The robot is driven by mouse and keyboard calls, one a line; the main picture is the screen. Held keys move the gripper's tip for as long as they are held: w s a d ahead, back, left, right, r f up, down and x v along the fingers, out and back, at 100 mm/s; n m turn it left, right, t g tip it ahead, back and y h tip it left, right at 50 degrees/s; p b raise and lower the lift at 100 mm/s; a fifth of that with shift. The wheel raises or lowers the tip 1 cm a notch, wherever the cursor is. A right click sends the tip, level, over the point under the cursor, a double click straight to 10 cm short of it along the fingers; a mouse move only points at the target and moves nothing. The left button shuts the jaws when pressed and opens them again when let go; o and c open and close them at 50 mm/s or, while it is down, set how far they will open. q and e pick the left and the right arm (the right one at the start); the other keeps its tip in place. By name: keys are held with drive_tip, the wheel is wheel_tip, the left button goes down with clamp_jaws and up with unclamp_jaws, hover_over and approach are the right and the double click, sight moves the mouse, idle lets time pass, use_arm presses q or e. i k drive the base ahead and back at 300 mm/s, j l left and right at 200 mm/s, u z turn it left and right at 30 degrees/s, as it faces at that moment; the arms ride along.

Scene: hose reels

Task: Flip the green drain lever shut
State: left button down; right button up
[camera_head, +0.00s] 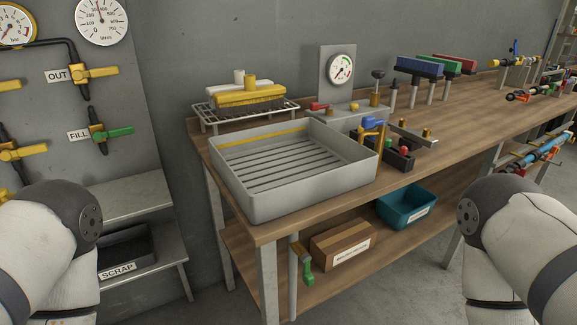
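A green lever (308,273) hangs downward from a brass valve (298,248) on a pale vertical pipe (293,275), below the front edge of the bench. It lies roughly along the pipe. The grey ribbed basin (258,206) sits on the bench above it. No label shows at this valve. Another green lever (119,132) sticks out sideways to the right on the wall panel, beside a FILL label (78,135). Parts of both my arms show at the lower left and lower right, but neither gripper is in view.
A cardboard box (343,246) and a teal bin (408,207) stand on the bench's lower shelf. A SCRAP bin (117,270) is on the left stand. The wooden bench (452,118) holds gauges, brushes and fittings.

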sight(308, 278)
drive_tip(key=k+j, duration=0.15)
drive_tip(key=j, duration=0.2)
drive_tip(key=k+j+u, duration=0.1)
drive_tip(key=j, duration=0.25)
drive_tip(key=k+j, duration=0.1)
drive_tip(key=j, duration=0.25)
drive_tip(key=k+j+u, duration=0.1)
drive_tip(key=j, duration=0.3)
